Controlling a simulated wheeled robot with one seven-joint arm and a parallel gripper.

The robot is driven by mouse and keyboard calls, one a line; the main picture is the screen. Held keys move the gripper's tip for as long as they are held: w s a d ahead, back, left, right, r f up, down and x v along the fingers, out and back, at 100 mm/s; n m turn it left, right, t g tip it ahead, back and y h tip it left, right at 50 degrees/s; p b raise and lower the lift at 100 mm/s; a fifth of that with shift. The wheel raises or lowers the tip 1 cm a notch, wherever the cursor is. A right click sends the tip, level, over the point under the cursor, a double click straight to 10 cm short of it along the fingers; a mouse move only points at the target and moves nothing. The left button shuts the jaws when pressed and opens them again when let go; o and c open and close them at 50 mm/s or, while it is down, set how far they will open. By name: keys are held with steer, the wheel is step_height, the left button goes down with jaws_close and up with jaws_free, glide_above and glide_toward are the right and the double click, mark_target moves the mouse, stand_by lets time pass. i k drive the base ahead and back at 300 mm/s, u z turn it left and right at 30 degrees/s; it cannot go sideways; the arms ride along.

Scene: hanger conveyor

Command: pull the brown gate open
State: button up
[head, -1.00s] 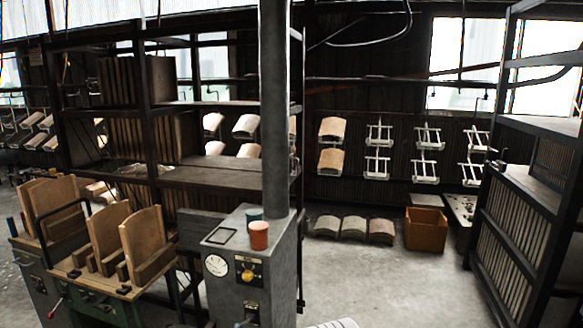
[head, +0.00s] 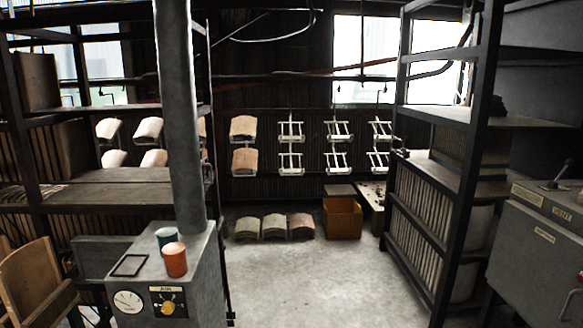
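No brown gate can be made out in the head view. The nearest thing in look is a dark-framed panel of upright slats (head: 425,205) on the lower part of the right-hand rack, but I cannot tell whether it is a gate. My gripper is not in view.
A grey control cabinet (head: 205,285) with a post and two cups stands front left. A grey machine (head: 540,250) is at the right edge. Curved pieces (head: 274,228) and an orange-brown crate (head: 342,218) sit on the far floor. The concrete floor (head: 300,285) between is clear.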

mark_target(205, 158)
steer(key=z, duration=0.35)
steer(key=i, duration=2.95)
steer(key=u, duration=3.4)
